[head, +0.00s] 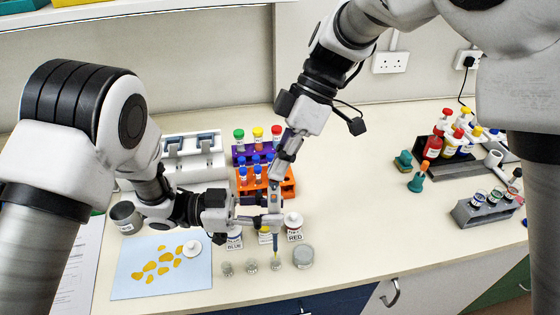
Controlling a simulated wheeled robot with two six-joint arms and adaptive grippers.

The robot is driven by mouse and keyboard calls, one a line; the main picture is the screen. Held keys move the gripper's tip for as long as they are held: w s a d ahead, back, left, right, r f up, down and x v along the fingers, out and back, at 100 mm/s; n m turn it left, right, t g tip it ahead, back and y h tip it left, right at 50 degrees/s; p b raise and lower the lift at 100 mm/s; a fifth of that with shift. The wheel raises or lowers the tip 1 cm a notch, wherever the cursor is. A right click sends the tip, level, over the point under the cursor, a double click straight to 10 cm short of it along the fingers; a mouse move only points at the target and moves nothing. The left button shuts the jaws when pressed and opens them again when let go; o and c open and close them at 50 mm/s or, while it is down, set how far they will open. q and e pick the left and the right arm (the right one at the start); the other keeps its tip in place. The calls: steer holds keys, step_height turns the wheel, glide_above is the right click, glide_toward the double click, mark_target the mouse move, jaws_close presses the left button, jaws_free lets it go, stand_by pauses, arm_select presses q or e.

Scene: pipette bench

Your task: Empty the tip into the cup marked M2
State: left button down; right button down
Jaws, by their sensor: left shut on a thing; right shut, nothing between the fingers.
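My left gripper (270,220) comes in from the left, shut on an upright pipette (275,197). The pipette's thin tip points down over the rightmost of several small clear cups (276,264). Whether the tip is inside that cup or just above it I cannot tell. Two more small cups, a middle one (251,267) and a left one (227,269), stand in the same row. Marks on the cups are too small to read, so I cannot tell which is M2. My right gripper (281,168) is shut and empty, pointing down at the pipette's top; contact is unclear.
A grey round container (303,257) stands right of the cups. Bottles labelled BLUE (234,240) and RED (294,229) stand behind. An orange rack (287,187) is close behind the pipette. A blue mat (135,282) lies left. The bench centre right is clear.

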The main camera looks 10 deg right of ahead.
mark_target(269, 189)
steer(key=shift+f, duration=0.65)
steer(key=shift+r, duration=0.9)
stand_by(0.8)
step_height(269, 189, up, 6)
steer(key=shift+f, duration=0.1)
stand_by(0.3)
